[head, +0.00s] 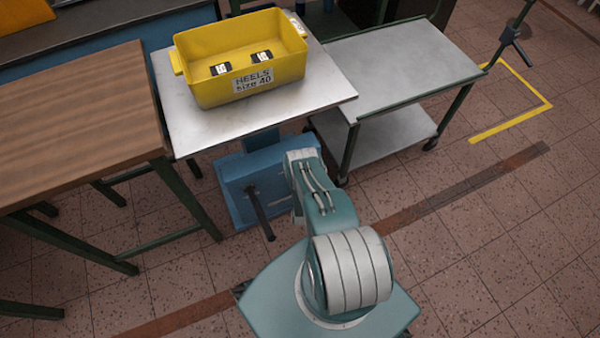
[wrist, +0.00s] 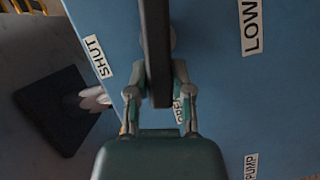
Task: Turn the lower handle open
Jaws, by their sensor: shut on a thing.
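In the wrist view a dark bar-shaped handle (wrist: 155,40) runs down from the top edge in front of a blue panel (wrist: 215,85). My gripper (wrist: 160,93) has its two fingers on either side of this bar and is shut on it. A label reading SHUT (wrist: 99,57) is left of the bar. A label beginning LOW (wrist: 250,27) is at the upper right. Another small label (wrist: 178,110) is partly hidden behind the fingers. In the head view the blue unit (head: 237,185) stands under the metal top; my arm hides my fingertips there.
A yellow bin (head: 215,92) labelled HEELS size 40 sits on the metal top (head: 190,130). A wooden table (head: 75,110) stands left, a grey cart (head: 400,60) right. A dark lever (head: 260,215) sticks out from the blue unit. A PUMP label (wrist: 251,166) shows low right.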

